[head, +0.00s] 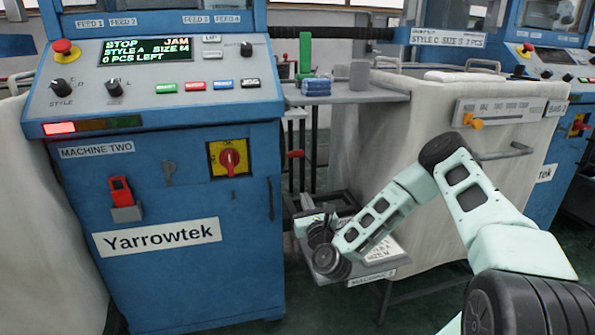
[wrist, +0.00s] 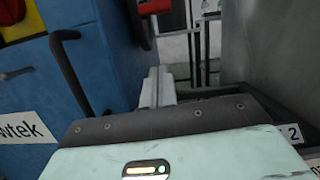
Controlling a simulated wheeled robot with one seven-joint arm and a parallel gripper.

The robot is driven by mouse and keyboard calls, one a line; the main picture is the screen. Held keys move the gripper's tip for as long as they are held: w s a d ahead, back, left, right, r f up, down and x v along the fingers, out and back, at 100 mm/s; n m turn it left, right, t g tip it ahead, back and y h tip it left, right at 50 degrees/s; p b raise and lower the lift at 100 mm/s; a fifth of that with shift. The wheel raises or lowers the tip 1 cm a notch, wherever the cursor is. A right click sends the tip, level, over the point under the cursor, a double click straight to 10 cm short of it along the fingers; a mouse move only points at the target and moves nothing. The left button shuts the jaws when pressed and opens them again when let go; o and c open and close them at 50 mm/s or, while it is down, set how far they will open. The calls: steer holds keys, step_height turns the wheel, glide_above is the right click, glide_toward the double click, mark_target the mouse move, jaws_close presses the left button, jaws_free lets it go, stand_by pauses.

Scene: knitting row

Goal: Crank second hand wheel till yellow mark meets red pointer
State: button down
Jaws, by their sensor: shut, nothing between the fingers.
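My gripper (wrist: 157,80) shows in the wrist view as two pale fingers pressed together, with nothing between them. In the head view my arm reaches to the gap right of the blue machine two (head: 185,259), low beside its right side; the fingertips are hard to make out there. A red handle (head: 295,154) sticks out at this machine's right side in the head view. A red part on a dark bar also shows at the top of the wrist view (wrist: 153,6), beyond and apart from my fingers. I cannot make out a hand wheel, yellow mark or red pointer.
A grey shelf (head: 385,95) with a blue block (head: 316,86) juts out above the gap. A low labelled tray (head: 378,272) lies under my forearm. A pale fabric-sided bin (head: 385,150) stands right of the gap. A black bar handle (wrist: 70,75) projects from the blue cabinet.

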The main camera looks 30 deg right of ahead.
steer(key=w+d+r+b, duration=0.2)
steer(key=w+r, duration=0.4)
steer(key=w, duration=0.3)
steer(key=shift+w+d+m+b, duration=0.25)
steer(key=shift+d+m+b, duration=0.05)
steer(key=shift+d+m, duration=0.15)
steer(key=shift+r, duration=0.1)
steer(key=r+g+p, duration=0.1)
steer(key=p, duration=0.1)
steer(key=r+g+p, duration=0.1)
steer(key=p, duration=0.2)
steer(key=shift+s+p, duration=0.3)
steer(key=shift+p, duration=0.05)
steer(key=shift+a+f, duration=0.1)
